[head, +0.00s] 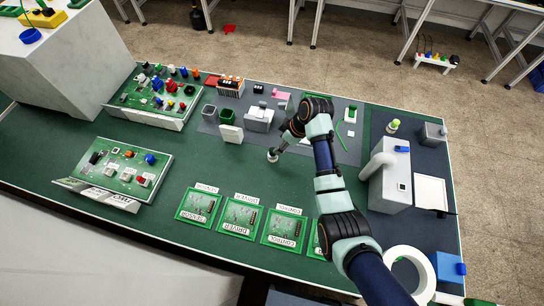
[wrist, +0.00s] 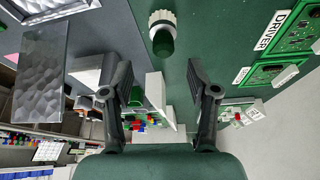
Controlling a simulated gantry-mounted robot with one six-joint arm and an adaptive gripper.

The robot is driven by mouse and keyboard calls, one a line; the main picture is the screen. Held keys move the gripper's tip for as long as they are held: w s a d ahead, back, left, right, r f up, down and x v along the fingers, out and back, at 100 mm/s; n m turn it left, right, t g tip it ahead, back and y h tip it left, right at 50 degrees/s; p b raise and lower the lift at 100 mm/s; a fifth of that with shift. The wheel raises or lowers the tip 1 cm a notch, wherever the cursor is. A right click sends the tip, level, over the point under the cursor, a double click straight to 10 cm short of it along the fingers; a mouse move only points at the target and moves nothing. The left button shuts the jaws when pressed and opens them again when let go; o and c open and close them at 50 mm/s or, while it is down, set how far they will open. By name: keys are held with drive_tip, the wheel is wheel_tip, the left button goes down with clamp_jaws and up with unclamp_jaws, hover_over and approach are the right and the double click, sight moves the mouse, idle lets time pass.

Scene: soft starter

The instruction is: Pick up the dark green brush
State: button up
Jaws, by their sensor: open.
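The dark green brush (wrist: 162,42) shows at the top middle of the wrist view, as a short dark green cylinder with a ridged white part beside it. It is on the green table top. My gripper (wrist: 161,78) is open, with its two black fingers apart and nothing between them. The brush is beyond the fingertips, roughly in line with the gap and apart from both fingers. In the head view my gripper (head: 281,147) is low over the middle of the table. The brush is hard to make out there beside it.
Several green circuit boards with labels (head: 238,217) lie along the near edge. Two component boards (head: 125,174) (head: 158,98) are at the left. A grey-white machine (head: 391,180) stands at the right. Small bins and blocks (head: 230,132) stand behind my gripper.

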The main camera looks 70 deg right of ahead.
sight(273, 149)
drive_tip(key=x, duration=0.2)
drive_tip(key=b+x, duration=0.1)
drive_tip(key=x, duration=0.4)
drive_tip(key=shift+w+a+f+b, duration=0.2)
drive_tip(key=shift+a+f+b, duration=0.1)
clamp_jaws()
drive_tip(key=shift+r, duration=0.15)
wheel_tip(273, 149, up, 20)
drive_tip(key=p, duration=0.3)
